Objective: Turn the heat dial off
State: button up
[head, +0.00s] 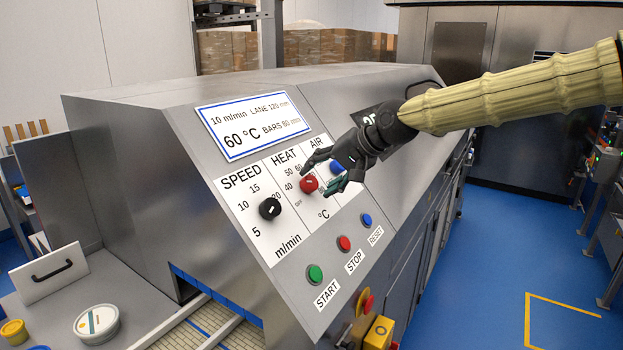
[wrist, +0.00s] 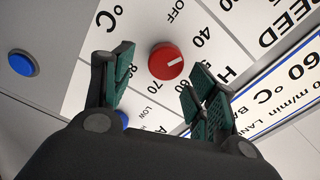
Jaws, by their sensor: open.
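The red heat dial (head: 309,184) sits on the sloped white panel of the steel machine, between the SPEED and AIR dials. The OFF mark (wrist: 177,12) is near the top edge. My gripper (head: 320,174) is at the panel, its fingers spread close around the dial. In the wrist view my gripper (wrist: 160,72) is open, one finger on either side of the dial. I cannot tell whether a finger touches it.
The black speed dial (head: 269,209) is left of the heat dial. The blue air dial (head: 337,167) is close on the right, partly behind my gripper. Green start (head: 315,274), red stop (head: 344,243) and blue reset (head: 366,220) buttons lie below. Blue floor is free at right.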

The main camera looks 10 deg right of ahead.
aim_at(314, 181)
jog(key=shift+w+a+f, duration=0.1)
jog(key=shift+w+a, duration=0.1)
jog(key=shift+a, duration=0.1)
jog(key=shift+s+a+p, duration=0.45)
jog(key=shift+s+p, duration=0.05)
jog(key=shift+s, duration=0.1)
jog(key=shift+w+a+f, duration=0.25)
jog(key=shift+w+f, duration=0.65)
jog(key=shift+w, duration=0.15)
jog(key=shift+s+r, duration=0.35)
jog(key=shift+s, duration=0.2)
jog(key=shift+c, duration=0.2)
jog(key=shift+w+f, duration=0.2)
jog(key=shift+w, duration=0.05)
jog(key=c, duration=1)
jog(key=shift+a, duration=0.15)
